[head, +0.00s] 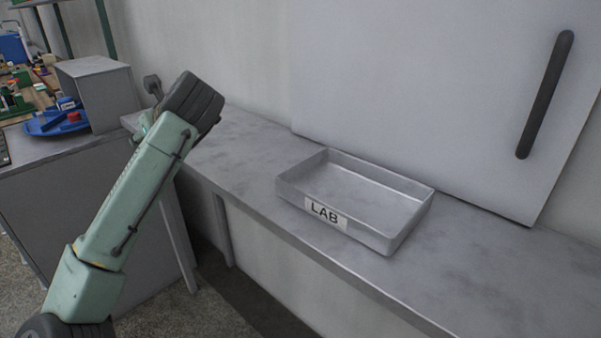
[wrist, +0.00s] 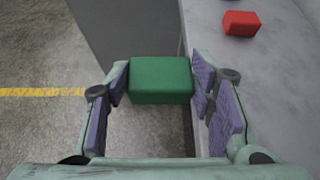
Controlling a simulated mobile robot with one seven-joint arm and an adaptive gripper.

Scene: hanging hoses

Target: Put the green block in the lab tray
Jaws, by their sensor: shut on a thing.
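The green block (wrist: 160,80) is between the two purple-padded fingers of my gripper (wrist: 162,88) in the wrist view. My gripper is shut on it and holds it above the floor, beside the edge of a grey surface. The lab tray (head: 318,212), a shallow grey metal tray with a LAB label on its front wall, sits on the grey bench in the head view. It looks empty. My arm stands to the left of the tray and hides the gripper and the green block in the head view.
A red block (wrist: 241,23) lies on the grey surface in the wrist view. The bench (head: 480,262) has clear room around the tray. A white panel with a dark handle (head: 545,95) stands behind it. A blue plate (head: 52,124) and a grey box (head: 100,92) are at left.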

